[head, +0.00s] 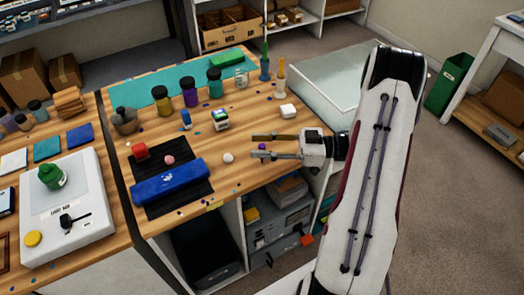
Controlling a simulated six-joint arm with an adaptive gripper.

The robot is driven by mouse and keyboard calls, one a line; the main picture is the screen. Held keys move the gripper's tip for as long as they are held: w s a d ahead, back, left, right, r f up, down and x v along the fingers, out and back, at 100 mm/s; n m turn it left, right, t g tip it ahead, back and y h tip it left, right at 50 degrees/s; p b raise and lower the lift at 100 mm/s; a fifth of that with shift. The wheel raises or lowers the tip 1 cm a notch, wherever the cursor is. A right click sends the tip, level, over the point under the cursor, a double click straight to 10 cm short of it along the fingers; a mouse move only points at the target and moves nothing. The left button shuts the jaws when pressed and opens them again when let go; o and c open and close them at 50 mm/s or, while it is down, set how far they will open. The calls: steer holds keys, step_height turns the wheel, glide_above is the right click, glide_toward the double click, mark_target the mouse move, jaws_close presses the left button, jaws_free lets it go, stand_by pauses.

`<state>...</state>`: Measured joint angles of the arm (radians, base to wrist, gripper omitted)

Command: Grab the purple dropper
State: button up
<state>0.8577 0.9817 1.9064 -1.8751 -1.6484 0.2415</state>
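A purple bottle with a dark cap (190,95) stands upright at the back of the wooden table, between a yellow bottle (165,103) and a teal bottle (215,85). A small purple thing (262,146) shows between my fingertips; it is too small to tell whether it is a dropper or a spot on the table. My gripper (262,146) reaches in from the right over the table's right part, its two fingers spread apart. It is well in front and to the right of the purple bottle.
A blue roll (170,182) lies on a black mat (187,205) at the front left. Open shelves with boxes lie below the table's front edge.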

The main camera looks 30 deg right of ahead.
mark_target(262, 145)
stand_by(0.3)
steer(key=c, duration=0.8)
steer(key=shift+c, duration=0.2)
steer(key=shift+r, duration=0.15)
steer(key=shift+r, duration=4.85)
